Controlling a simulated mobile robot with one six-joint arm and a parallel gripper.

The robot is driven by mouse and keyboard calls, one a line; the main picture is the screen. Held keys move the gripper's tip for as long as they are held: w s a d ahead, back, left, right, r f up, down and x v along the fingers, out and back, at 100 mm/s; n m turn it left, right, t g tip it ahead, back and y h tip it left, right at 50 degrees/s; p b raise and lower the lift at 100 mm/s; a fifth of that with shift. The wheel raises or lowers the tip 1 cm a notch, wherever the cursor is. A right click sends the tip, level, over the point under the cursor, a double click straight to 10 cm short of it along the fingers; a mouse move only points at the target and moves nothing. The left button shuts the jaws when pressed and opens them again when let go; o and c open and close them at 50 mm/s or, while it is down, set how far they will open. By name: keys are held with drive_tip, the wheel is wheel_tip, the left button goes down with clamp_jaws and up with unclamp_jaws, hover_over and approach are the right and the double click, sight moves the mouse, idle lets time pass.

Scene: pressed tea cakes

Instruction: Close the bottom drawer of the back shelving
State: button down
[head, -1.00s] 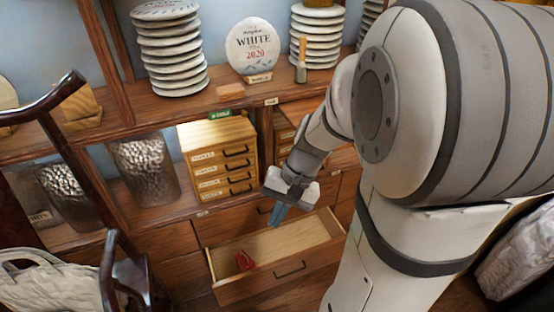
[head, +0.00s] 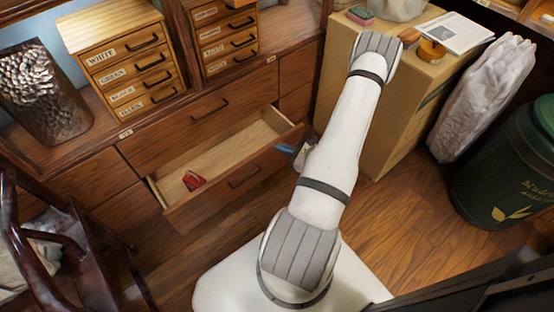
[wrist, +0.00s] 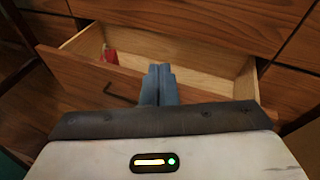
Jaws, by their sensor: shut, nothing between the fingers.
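The bottom drawer (head: 240,178) of the back shelving (head: 195,110) is pulled out, with its inside showing. A small red object (head: 193,181) lies in its left part and also shows in the wrist view (wrist: 109,56). My gripper (head: 286,149) is by the right part of the drawer front, its blue fingers partly hidden by my arm. In the wrist view the fingers (wrist: 159,84) are together and empty. They overlap the drawer front (wrist: 115,84) to the right of its dark handle (wrist: 120,95). I cannot tell whether they touch it.
Small labelled drawer boxes (head: 122,60) stand on the shelf above. A cardboard-coloured box (head: 400,95) stands right of the drawer, with a white sack (head: 483,95) and a green bin (head: 510,165) beyond. A dark wooden chair (head: 60,235) is at left. Floor before the drawer is partly clear.

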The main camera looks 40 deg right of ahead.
drive_tip(key=s+d+f+m+h+b, duration=0.1)
drive_tip(key=s+d+f+m+h, duration=0.15)
drive_tip(key=f, duration=0.35)
drive_tip(key=s+d+f+m+h+b, duration=0.1)
drive_tip(key=s+d+f+m+h, duration=0.15)
drive_tip(key=f, duration=0.35)
drive_tip(key=b, duration=0.5)
approach(271, 149)
drive_tip(key=shift+t, duration=0.3)
drive_tip(key=x, duration=0.6)
drive_tip(key=shift+s+d+f, duration=0.1)
drive_tip(key=shift+d+f, duration=0.05)
drive_tip(key=shift+f, duration=0.25)
drive_tip(key=shift+w+r, duration=0.1)
drive_tip(key=shift+w, duration=0.15)
drive_tip(key=shift+w, duration=0.15)
